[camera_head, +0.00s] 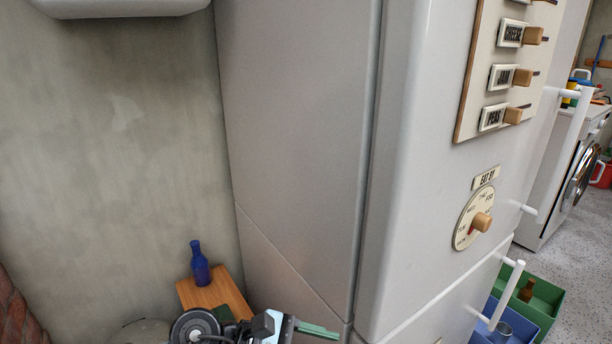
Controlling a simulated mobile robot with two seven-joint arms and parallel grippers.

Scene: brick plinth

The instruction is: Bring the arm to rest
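My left gripper (300,328) is at the bottom edge of the head view, in front of the lower part of a tall pale grey fridge. Its arm comes in from the left, with a dark round joint left of the gripper. A green finger points to the right. The lower part of the gripper is cut off by the frame, so its opening is not clear. I see nothing held in the part that shows. My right gripper is not in view.
The fridge (300,130) fills the middle, with a dial (466,218) and white handles (508,290) projecting. A blue bottle (200,264) stands on a wooden surface (232,293) by the wall. Green (547,301) and blue (520,327) bins stand lower right. Speckled floor (590,265) shows beyond.

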